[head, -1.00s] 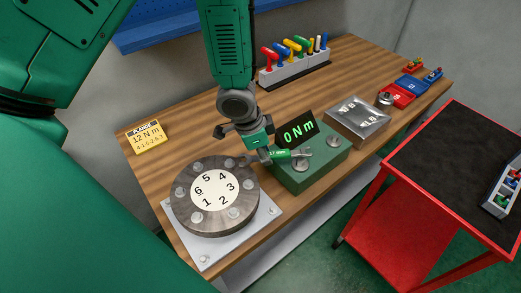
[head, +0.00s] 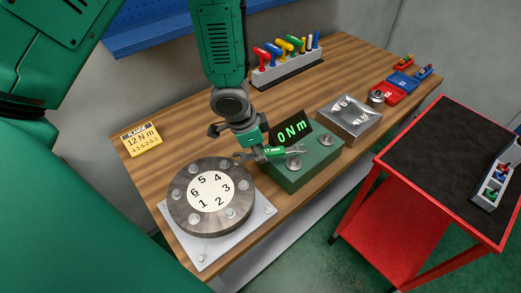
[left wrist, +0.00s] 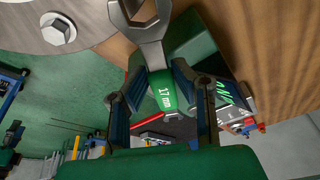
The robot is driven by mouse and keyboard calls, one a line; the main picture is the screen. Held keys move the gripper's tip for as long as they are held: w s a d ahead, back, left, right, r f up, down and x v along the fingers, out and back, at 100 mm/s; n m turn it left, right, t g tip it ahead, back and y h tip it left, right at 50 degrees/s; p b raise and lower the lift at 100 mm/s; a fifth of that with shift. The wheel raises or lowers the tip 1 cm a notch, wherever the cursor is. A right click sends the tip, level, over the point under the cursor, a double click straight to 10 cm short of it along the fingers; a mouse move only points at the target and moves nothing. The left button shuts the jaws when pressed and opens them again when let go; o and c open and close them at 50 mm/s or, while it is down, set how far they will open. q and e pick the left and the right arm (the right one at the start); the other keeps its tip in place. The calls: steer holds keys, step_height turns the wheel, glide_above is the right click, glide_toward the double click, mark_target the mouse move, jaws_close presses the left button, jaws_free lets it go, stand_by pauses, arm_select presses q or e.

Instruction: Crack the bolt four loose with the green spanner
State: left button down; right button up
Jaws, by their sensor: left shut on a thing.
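My left gripper (head: 258,148) is shut on the green spanner (head: 275,152), around its green handle. In the left wrist view the spanner (left wrist: 162,88) reads 17 mm, and its grey head points at the flange disc (left wrist: 85,18). Bolt four (head: 224,164) sits on the round flange (head: 178,211) beside the painted number 4. The spanner head is close to this bolt; I cannot tell whether they touch or whether the jaw is around it. Other hex bolts ring the numbered face. My right gripper is not in view.
A green box (head: 297,175) with a display (head: 291,132) reading 0 Nm stands just right of the flange. Behind are a rack of coloured tools (head: 287,72) and a metal box (head: 349,118). A yellow card (head: 142,139) reads 12 Nm. A red cart (head: 410,215) stands right.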

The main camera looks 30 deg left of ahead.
arm_select(q)
steer(key=shift+r, duration=0.1)
steer(key=shift+r+p, duration=0.7)
steer(key=shift+p, duration=0.2)
steer(key=shift+r, duration=0.7)
